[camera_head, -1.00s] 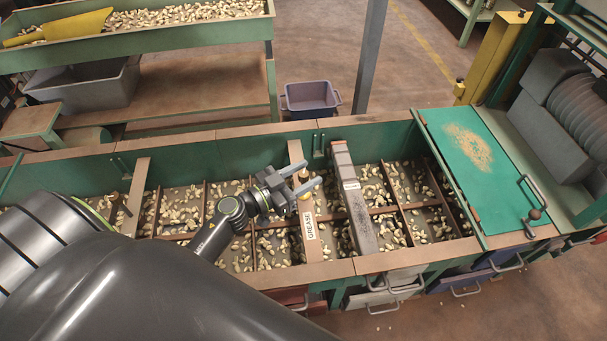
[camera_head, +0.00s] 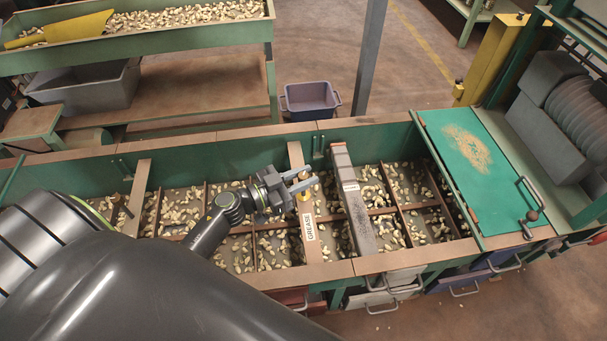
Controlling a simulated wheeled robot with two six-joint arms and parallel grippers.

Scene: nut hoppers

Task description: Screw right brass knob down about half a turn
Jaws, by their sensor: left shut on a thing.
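The right brass knob (camera_head: 304,194) stands on the wooden crossboard with the GREASE label (camera_head: 309,228), over the hopper trough. My left gripper (camera_head: 303,181) is shut on this knob, with one finger on its far side and one on its near side. The fingers hide much of the knob. Another small knob (camera_head: 127,211) on a post stands at the left crossboard (camera_head: 137,188), partly hidden by my arm. My right gripper is not in view.
A long grey bar (camera_head: 356,205) crosses the trough just right of the labelled board. Nuts lie in the divided compartments around. A green lid (camera_head: 480,200) with a handle covers the right end. A purple bin (camera_head: 311,98) stands on the floor behind.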

